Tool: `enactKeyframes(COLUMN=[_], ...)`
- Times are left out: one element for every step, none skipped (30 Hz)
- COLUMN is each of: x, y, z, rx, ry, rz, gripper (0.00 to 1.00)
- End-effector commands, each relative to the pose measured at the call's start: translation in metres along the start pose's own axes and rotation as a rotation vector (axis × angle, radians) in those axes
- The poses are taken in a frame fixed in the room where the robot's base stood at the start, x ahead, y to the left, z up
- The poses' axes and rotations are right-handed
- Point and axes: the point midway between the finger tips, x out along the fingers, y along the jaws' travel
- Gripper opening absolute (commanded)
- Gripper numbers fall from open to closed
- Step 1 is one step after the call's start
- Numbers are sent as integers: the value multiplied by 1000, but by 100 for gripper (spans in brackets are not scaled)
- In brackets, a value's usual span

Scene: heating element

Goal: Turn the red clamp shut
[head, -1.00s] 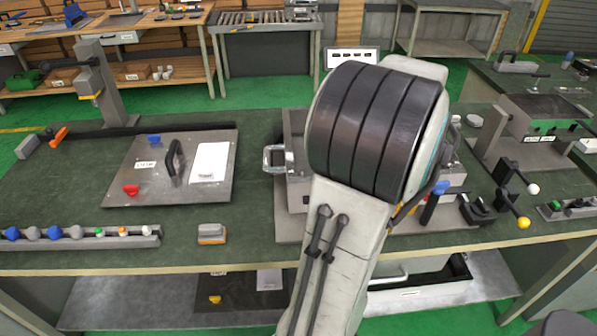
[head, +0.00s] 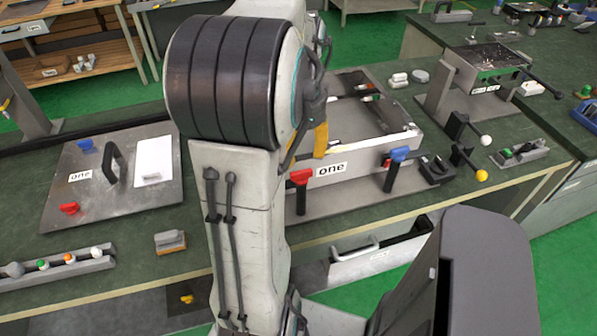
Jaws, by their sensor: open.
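The red clamp (head: 301,179) is a red T-shaped handle on a dark upright post at the front left of a pale metal box (head: 345,181) labelled "one". A matching blue clamp (head: 397,156) stands at the front right of the box. My gripper (head: 320,142) shows only in part, just right of my large arm link, as a dark piece with a yellow end. It is above and slightly right of the red clamp, apart from it in the picture. My arm hides the box's left side. Nothing is seen held, and my gripper is open.
Left on the green bench lies a metal plate (head: 60,165) with a black handle, a blue knob and a red knob. Levers with white (head: 486,140) and yellow (head: 481,175) balls stand right of the box. A small brush-like block (head: 170,242) lies near the front edge.

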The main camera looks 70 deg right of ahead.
Motion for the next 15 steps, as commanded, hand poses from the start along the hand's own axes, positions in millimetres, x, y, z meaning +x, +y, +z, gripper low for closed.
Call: enactKeyframes(x=[0, 0, 1, 2, 4, 6, 9, 12, 16, 20, 24, 30, 33, 37, 42], y=[0, 1, 1, 1, 1, 1, 1, 1, 1, 1, 1, 1, 1, 1, 1], z=[0, 0, 0, 0, 0, 0, 0, 0, 0, 1, 1, 1, 1, 1, 1], rx=[25, 40, 55, 65, 73, 79, 82, 83, 84, 84, 84, 84, 83, 83, 83], ry=[-1, -2, -2, -2, -2, -2, -2, -3, -3, -3, -3, -4, -3, -3, -3], rz=[2, 3, 3, 3, 3, 3, 4, 4, 5, 6, 5, 7, 5, 5, 5], gripper=[48, 48, 48, 48, 48, 48, 48, 48, 48, 48, 48, 48, 48, 48, 48])
